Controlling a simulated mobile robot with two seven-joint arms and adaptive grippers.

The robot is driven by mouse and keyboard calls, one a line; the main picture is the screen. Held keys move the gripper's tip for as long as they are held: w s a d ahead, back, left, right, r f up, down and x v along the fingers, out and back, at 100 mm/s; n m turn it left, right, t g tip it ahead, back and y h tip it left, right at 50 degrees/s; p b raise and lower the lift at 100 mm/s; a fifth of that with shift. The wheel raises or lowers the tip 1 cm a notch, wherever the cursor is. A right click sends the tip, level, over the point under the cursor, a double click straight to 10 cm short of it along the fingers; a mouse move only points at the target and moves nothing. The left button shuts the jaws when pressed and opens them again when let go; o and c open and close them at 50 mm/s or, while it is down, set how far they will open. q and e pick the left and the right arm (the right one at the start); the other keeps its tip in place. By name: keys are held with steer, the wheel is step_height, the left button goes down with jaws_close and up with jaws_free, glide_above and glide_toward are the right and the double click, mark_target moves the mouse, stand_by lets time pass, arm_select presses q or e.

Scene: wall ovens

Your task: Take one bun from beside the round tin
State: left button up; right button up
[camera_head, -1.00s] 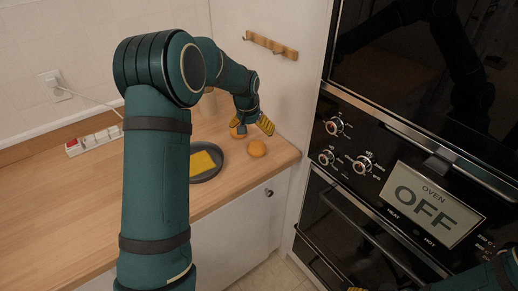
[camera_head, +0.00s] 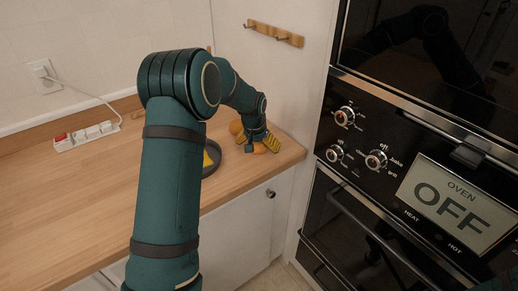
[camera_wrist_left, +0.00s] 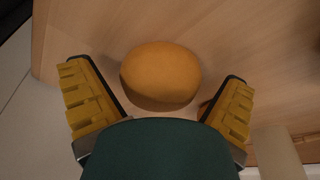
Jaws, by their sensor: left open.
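A round orange-brown bun (camera_wrist_left: 161,75) lies on the wooden counter in the left wrist view, between the fingers of my left gripper (camera_wrist_left: 157,82), with a gap on each side. In the head view my left gripper (camera_head: 258,141) is low over the counter near its right end and hides most of this bun. The gripper is open. Another bun (camera_head: 236,127) shows partly behind the gripper. The dark round tin (camera_head: 222,156) is left of the gripper, with something yellow in it, and my left arm covers part of it. My right gripper is out of view.
The oven (camera_head: 350,210) with its knobs and OFF display stands right of the counter. A white power strip (camera_head: 88,136) lies at the back left. A wooden hook rail (camera_head: 275,33) is on the wall. The counter's left part (camera_head: 80,200) is clear.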

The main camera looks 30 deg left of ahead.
arm_select(q)
steer(key=shift+r, duration=0.1)
steer(key=shift+s, duration=0.1)
steer(key=c, duration=1.1)
steer(key=shift+c, duration=0.2)
